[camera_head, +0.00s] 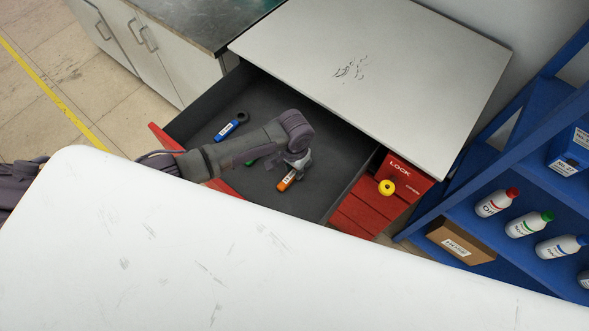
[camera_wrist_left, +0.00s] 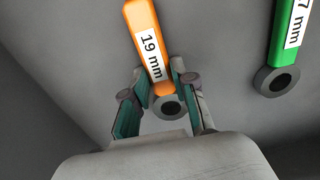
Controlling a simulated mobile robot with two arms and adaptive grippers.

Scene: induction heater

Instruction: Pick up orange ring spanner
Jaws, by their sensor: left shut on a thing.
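The orange ring spanner (camera_head: 287,181) is in the open drawer, below the wrist of my left arm in the head view. In the left wrist view the orange spanner (camera_wrist_left: 146,40) shows its "19 mm" label and its dark ring end. My left gripper (camera_wrist_left: 160,86) has its fingers on both sides of the spanner near the ring end, shut on it. In the head view my left gripper (camera_head: 297,164) is at the spanner's upper end, partly hidden by the arm. I cannot tell whether the spanner touches the drawer floor. My right gripper is not in view.
A blue spanner (camera_head: 231,126) and a mostly hidden green spanner (camera_head: 250,162) lie in the same drawer (camera_head: 330,150); the green one also shows in the left wrist view (camera_wrist_left: 287,40). A white tabletop (camera_head: 250,260) is in front. Blue shelves with bottles (camera_head: 497,202) stand at right.

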